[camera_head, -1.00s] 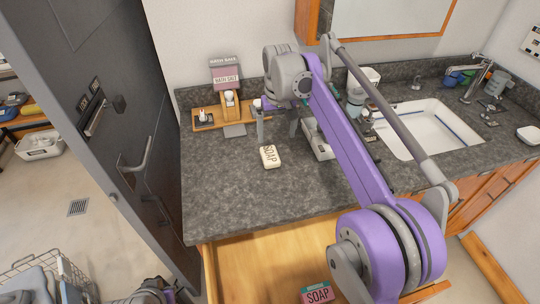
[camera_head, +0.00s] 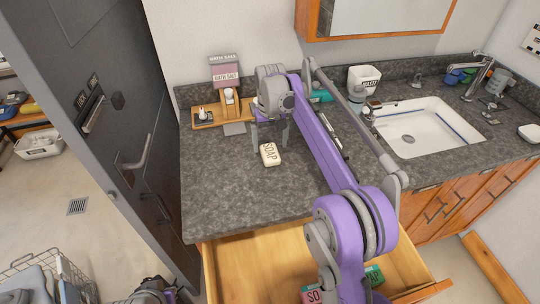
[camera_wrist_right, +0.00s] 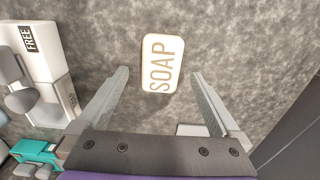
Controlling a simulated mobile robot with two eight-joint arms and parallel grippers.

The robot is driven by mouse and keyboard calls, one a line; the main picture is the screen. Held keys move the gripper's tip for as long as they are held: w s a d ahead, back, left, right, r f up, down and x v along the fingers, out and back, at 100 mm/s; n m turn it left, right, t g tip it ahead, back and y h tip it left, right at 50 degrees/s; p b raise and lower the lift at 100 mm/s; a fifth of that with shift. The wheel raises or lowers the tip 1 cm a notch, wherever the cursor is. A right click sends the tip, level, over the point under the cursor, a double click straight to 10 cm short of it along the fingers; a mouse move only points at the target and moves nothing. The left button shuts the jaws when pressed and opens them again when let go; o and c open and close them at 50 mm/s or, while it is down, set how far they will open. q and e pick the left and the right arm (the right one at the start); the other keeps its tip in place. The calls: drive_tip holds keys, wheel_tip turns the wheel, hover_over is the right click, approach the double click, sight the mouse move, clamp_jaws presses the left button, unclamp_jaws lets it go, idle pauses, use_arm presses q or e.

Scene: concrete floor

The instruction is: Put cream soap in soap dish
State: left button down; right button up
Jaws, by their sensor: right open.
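The cream soap (camera_head: 270,154) is a pale rounded bar marked SOAP, lying flat on the dark stone counter (camera_head: 225,180). My right gripper (camera_head: 271,138) is open and empty above the counter, just behind the soap in the head view. In the right wrist view the soap (camera_wrist_right: 162,63) lies between and slightly beyond the open fingertips (camera_wrist_right: 159,73), apart from both. A small white dish-like piece (camera_head: 529,133) stands at the counter's far right; I cannot tell whether it is the soap dish. Only part of my left arm shows at the bottom, without its fingers.
A wooden stand (camera_head: 207,118) with bottles and a bath salt box (camera_head: 225,75) is at the back left. An open wooden drawer (camera_head: 245,265) holds soap boxes. The counter's front left is clear.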

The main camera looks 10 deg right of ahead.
sight(270, 151)
wheel_tip(270, 151, down, 4)
drive_tip(key=shift+s+a+r, duration=0.1)
drive_tip(key=shift+r, duration=0.15)
drive_tip(key=shift+c, duration=0.2)
drive_tip(key=shift+r, duration=0.1)
clamp_jaws()
